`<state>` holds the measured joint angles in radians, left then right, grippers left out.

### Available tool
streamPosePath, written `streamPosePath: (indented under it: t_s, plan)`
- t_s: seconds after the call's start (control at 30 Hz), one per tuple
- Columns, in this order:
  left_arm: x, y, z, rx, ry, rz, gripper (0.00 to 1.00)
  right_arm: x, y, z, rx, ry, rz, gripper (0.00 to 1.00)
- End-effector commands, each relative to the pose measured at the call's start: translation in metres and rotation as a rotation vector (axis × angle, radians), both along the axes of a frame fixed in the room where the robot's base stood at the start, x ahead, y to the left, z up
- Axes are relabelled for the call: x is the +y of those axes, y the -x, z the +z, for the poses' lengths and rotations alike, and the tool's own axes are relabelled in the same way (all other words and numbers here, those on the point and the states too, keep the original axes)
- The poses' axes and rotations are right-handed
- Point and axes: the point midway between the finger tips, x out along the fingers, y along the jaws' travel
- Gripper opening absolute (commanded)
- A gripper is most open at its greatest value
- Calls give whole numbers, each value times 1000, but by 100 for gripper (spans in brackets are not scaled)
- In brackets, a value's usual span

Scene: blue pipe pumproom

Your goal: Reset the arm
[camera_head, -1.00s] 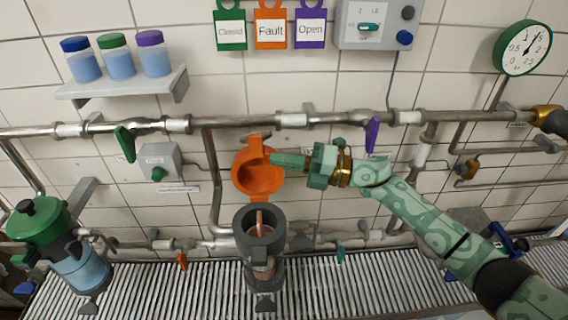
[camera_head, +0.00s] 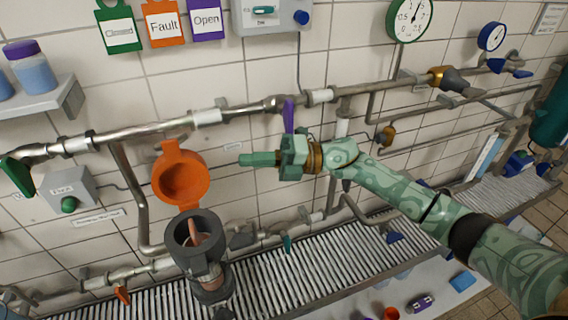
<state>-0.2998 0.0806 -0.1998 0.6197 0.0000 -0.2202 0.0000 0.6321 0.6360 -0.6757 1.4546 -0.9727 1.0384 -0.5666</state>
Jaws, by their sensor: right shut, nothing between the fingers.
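My right gripper (camera_head: 245,160) is at the middle of the head view, on the end of my green patterned right arm (camera_head: 405,195) that comes in from the lower right. Its fingers are shut with nothing between them and point left. It is in front of the tiled wall, to the right of the open orange lid (camera_head: 181,178), with a visible gap in the picture. The dark grey pot (camera_head: 196,245) below that lid holds a pinkish-brown piece. My left gripper is not in view.
A metal pipe (camera_head: 150,131) with a purple lever (camera_head: 289,116) runs along the wall above and behind my gripper. A slatted metal bench (camera_head: 270,280) lies below. A shelf (camera_head: 40,98) with jars is at the left. Gauges hang at upper right.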

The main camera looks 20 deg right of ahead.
Motion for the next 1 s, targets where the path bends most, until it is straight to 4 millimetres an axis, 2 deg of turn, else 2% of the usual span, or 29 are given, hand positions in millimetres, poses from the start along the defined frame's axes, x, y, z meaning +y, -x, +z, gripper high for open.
streamPosePath:
  t_s: [0.03, 0.2, 0.4, 0.53, 0.67, 0.83, 0.93, 1.0]
  plan:
    - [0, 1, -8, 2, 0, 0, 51, -14, 3, -6, 1, 2, -2, 0]
    - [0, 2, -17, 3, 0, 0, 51, -47, 11, -7, 1, 1, 0, 0]
    - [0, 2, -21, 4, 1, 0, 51, -66, 16, -6, -1, 0, 0, 0]
    - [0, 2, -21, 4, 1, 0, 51, -66, 16, -6, 0, -6, -4, 0]
    - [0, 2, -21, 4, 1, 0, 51, -51, 15, -11, 15, -54, -67, 0]
    - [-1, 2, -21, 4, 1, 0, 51, -26, 11, -23, 102, -205, -305, 0]
    - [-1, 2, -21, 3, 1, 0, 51, -25, 11, -33, 202, -303, -492, 0]
    - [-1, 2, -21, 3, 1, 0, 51, -31, 14, -43, 287, -365, -629, 0]
